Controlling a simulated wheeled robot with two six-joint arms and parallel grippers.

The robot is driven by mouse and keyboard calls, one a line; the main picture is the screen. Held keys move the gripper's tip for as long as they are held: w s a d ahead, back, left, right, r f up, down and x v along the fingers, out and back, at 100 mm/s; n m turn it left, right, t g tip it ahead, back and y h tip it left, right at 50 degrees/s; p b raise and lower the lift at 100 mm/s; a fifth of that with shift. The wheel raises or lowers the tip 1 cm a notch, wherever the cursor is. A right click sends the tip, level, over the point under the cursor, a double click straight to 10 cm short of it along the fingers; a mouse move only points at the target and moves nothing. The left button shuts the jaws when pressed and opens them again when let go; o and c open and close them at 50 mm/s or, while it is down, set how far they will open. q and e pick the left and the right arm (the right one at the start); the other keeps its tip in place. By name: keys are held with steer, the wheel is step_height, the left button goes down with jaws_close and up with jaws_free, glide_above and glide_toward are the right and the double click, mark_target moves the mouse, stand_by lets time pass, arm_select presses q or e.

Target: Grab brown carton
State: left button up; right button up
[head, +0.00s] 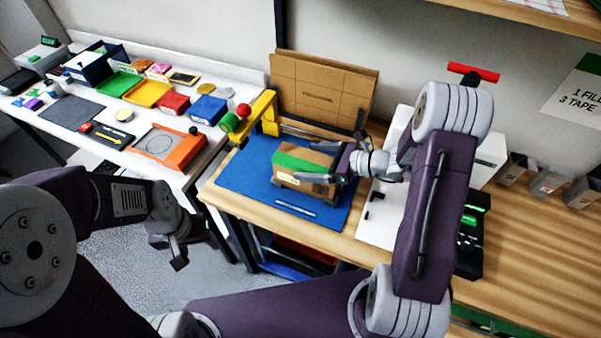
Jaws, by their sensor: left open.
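The brown carton (289,162) has a green strip across its top. It sits on the blue mat (240,170) on the wooden table. My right gripper (318,164) reaches it from the right, with one finger by its far side and one by its near side. The fingers are spread about the carton's width; I cannot tell whether they press on it. The gripper hides the carton's right end. My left gripper (183,250) is open and empty, away from the carton, in front of the white bench.
Flat cardboard (322,90) stands behind the mat. A yellow tape dispenser (262,112) stands at the mat's far left corner. A white machine (380,212) is right of the mat. The white bench (75,135) at left holds several colored trays.

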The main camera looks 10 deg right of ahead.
steer(key=shift+s+d+r, duration=0.3)
steer(key=shift+s+d, duration=0.05)
steer(key=shift+s, duration=0.25)
steer(key=c, duration=1.8)
steer(key=shift+w+a+f, duration=0.1)
steer(key=shift+w+a, duration=0.05)
steer(key=shift+r, duration=0.25)
step_height(320, 180, up, 4)
steer(key=shift+w+f, duration=0.1)
steer(key=shift+c, duration=0.2)
arm_select(q)
steer(key=f+b, duration=0.2)
steer(key=s+f+b, duration=0.1)
steer(key=b, duration=0.1)
steer(key=shift+d+f, duration=0.3)
steer(key=shift+f, duration=0.05)
arm_select(e)
steer(key=s+a+r, duration=0.3)
steer(key=s+r, duration=0.3)
steer(key=s, duration=0.5)
steer(key=shift+s+a+r, duration=0.15)
steer(key=shift+a+r, duration=0.1)
steer(key=shift+r, duration=0.15)
